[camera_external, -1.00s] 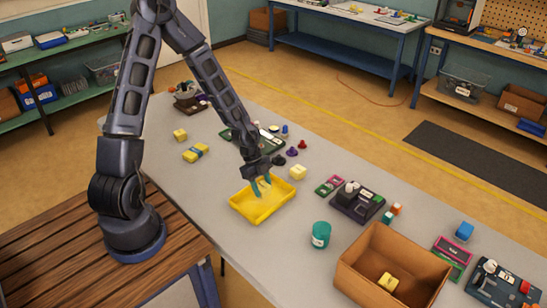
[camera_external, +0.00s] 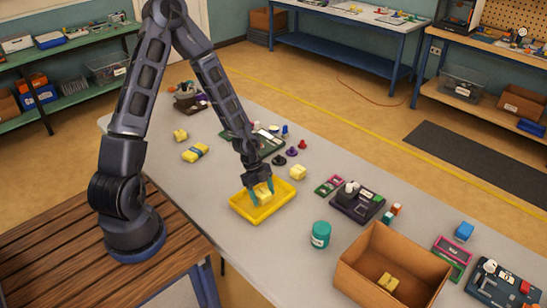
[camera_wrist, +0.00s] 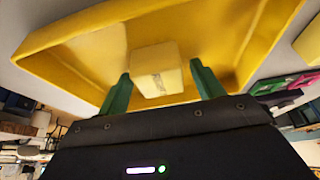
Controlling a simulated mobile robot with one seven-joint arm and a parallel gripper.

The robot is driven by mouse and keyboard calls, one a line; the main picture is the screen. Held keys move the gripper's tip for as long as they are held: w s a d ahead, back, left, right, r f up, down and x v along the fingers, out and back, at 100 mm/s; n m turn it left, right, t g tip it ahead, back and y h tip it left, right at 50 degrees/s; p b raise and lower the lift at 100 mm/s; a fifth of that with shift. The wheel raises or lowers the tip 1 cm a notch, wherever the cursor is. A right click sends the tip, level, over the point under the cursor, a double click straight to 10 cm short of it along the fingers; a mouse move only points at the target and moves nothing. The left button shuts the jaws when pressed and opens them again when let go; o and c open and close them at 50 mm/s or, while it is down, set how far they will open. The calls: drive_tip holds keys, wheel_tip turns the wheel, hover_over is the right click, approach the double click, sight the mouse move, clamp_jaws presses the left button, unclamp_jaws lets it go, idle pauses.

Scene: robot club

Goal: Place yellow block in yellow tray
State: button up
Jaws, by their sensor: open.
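The yellow tray (camera_external: 284,202) lies on the grey table and fills the upper part of the wrist view (camera_wrist: 70,62). A pale yellow block (camera_external: 264,196) is inside the tray; the wrist view also shows the block (camera_wrist: 157,68) near the tray wall. My gripper (camera_external: 261,189) is over the tray, its teal fingers open on either side of the block. In the wrist view the fingers (camera_wrist: 161,82) stand beside the block, with a gap visible on the right. Whether the block touches the tray floor is hard to tell.
Another yellow block (camera_external: 298,172) stands just right of the tray. More yellow pieces (camera_external: 180,135) lie at the table's far left. A teal canister (camera_external: 320,235), a dark device (camera_external: 357,203) and an open cardboard box (camera_external: 345,277) stand to the right.

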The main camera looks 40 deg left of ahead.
drive_tip(key=s+a+r+n+y, duration=0.2)
drive_tip(key=s+a+r+n, duration=0.1)
drive_tip(key=r, duration=0.6)
drive_tip(key=s+a+r+n+t+y, duration=0.1)
drive_tip(key=s+a+r+n+y, duration=0.2)
drive_tip(key=r, duration=0.6)
drive_tip(key=s+a+r+n, duration=0.2)
drive_tip(key=a+r+n, duration=0.15)
drive_tip(key=r, duration=0.45)
drive_tip(key=s+a+r+n+t, duration=0.2)
drive_tip(key=s+r+n, duration=0.6)
drive_tip(key=s+r, duration=0.5)
drive_tip(key=shift+s+a+r+t+h, duration=0.3)
drive_tip(key=shift+r+t, duration=0.45)
drive_tip(key=shift+t, duration=0.05)
